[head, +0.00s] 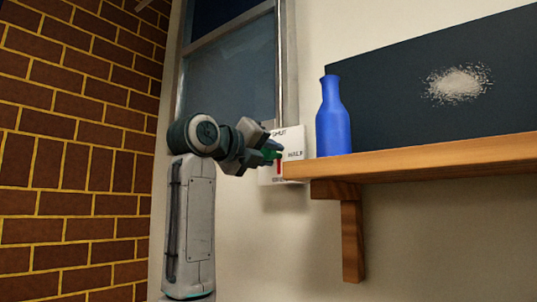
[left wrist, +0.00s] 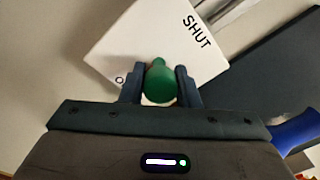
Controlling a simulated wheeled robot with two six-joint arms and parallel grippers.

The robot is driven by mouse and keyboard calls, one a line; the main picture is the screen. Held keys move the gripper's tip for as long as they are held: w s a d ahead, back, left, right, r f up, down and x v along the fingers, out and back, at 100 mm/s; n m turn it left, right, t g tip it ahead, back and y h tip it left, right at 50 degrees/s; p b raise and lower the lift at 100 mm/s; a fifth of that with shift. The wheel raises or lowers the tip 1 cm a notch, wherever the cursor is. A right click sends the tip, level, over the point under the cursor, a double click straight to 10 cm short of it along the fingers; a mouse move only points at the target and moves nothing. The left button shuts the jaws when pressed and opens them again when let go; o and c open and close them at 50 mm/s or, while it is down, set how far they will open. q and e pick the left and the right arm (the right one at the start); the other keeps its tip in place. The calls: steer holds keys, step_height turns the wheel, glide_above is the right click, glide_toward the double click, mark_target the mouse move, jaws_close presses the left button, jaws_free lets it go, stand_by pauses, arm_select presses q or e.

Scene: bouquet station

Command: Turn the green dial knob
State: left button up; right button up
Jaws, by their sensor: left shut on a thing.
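The green dial knob (left wrist: 160,84) sits on a white wall plate (left wrist: 150,42) marked SHUT. My left gripper (left wrist: 161,86) has one finger on each side of the knob and is shut on it. In the head view the left gripper (head: 272,150) is at the plate (head: 295,141), which also shows HALF and a red mark. The knob (head: 268,155) is mostly hidden there by the fingers. The lower lettering of the plate is partly hidden. My right gripper is not in view.
A wooden shelf (head: 430,160) juts out just right of the plate, with a bracket (head: 351,235) below. A blue bottle (head: 333,120) stands near its left end, before a dark panel (head: 400,105). A window (head: 232,80) is above left; a brick wall (head: 75,150) is at left.

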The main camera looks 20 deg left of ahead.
arm_select(q)
steer(key=shift+w+f, duration=0.1)
steer(key=shift+f, duration=0.1)
steer(key=o, duration=1)
steer(key=shift+r, duration=0.15)
steer(key=shift+c, duration=0.2)
steer(key=b+v, duration=0.5)
steer(key=v, duration=0.6)
